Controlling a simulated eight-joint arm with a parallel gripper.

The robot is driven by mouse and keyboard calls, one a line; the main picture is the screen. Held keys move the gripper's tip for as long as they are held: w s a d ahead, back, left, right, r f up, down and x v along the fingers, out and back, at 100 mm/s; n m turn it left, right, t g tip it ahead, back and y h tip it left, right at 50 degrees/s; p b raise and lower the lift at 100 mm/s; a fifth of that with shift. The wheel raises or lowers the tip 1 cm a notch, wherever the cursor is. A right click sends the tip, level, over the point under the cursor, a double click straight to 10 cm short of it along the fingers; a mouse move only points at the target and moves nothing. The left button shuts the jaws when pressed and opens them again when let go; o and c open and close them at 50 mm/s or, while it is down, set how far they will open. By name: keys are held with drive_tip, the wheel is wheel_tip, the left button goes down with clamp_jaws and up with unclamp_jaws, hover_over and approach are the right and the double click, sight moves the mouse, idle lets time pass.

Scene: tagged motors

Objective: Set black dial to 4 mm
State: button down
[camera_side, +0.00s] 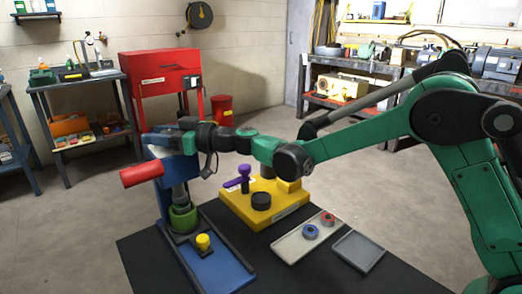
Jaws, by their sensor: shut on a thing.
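A black round dial-like knob (261,201) sits on top of the yellow block (268,219), with a purple lever (242,179) behind it to the left. I cannot read any scale on it. My gripper (172,140) is well up and left of this knob, at the head of the blue press (153,153). It points left and is shut on a part there, which the jaws and wrist mostly hide. A red cylindrical handle (141,174) sticks out left below it. A green cylinder (183,217) stands under the press spindle (181,195).
A yellow knob (203,242) sits on the blue base (214,267). A pale tray (290,248) holds a blue-marked part (310,232) and a red-marked part (327,219). A grey tray (357,252) is empty. The black table (280,277) is clear in front.

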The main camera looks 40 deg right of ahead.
drive_tip(key=n+g+y, duration=0.2)
drive_tip(key=g, duration=0.1)
drive_tip(key=n+g+y, duration=0.2)
drive_tip(key=shift+s+a+n+g, duration=0.2)
drive_tip(key=shift+n+g, duration=0.1)
drive_tip(key=shift+g, duration=0.1)
drive_tip(key=shift+s+a+n+g+y, duration=0.15)
drive_tip(key=shift+n+g+y, duration=0.35)
drive_tip(key=shift+n+g, duration=0.55)
drive_tip(key=shift+s+d+n+g+y, duration=0.15)
drive_tip(key=shift+n+g+y, duration=0.45)
drive_tip(key=shift+g, duration=0.85)
drive_tip(key=shift+a+n+g, duration=0.1)
drive_tip(key=shift+n+g, duration=0.15)
drive_tip(key=shift+g, duration=0.05)
drive_tip(key=shift+c, duration=2.1)
unclamp_jaws()
drive_tip(key=shift+s, duration=0.1)
drive_tip(key=shift+s+d, duration=0.2)
drive_tip(key=shift+d, duration=1.25)
drive_tip(key=shift+s+d, duration=0.15)
drive_tip(key=shift+d, duration=1.25)
drive_tip(key=shift+r, duration=0.1)
